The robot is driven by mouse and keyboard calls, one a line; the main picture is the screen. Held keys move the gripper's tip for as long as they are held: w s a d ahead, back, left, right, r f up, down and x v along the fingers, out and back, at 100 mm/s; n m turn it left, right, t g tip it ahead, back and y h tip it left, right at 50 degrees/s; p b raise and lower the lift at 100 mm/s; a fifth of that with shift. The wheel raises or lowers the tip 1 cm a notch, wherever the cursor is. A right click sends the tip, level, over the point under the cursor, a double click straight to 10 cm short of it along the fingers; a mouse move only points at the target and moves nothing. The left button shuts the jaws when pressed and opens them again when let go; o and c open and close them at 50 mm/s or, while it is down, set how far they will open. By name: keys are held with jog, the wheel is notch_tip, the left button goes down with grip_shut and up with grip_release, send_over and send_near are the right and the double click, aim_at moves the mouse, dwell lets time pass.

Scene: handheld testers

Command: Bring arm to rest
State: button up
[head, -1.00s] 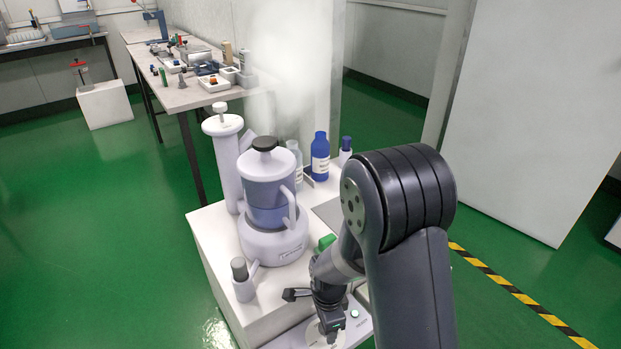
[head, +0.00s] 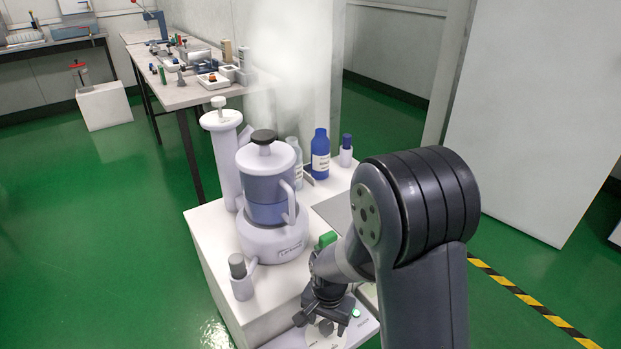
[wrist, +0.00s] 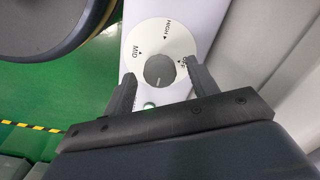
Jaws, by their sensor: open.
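My gripper (head: 322,324) is open at the front of the white bench, low over a round white dial (head: 318,338). In the wrist view my gripper (wrist: 160,82) has its two fingers apart, one on each side of the dial's grey knob (wrist: 160,70). Gaps show between the fingers and the knob. The dial (wrist: 150,42) carries the words OFF, MID and HIGH. Nothing is held. My forearm hides part of the bench to the right of the dial.
A blender-like device (head: 268,195) with a black-knobbed lid stands on the white bench (head: 215,235). A tall pale cylinder (head: 222,160), a small grey-capped piece (head: 240,278), a blue bottle (head: 320,155) and a green block (head: 327,240) are close by. Open green floor lies left.

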jog(key=n+b, duration=0.1)
jog(key=n, duration=0.2)
jog(key=shift+f, duration=0.1)
jog(key=shift+r+p, duration=0.55)
jog(key=shift+r, duration=0.7)
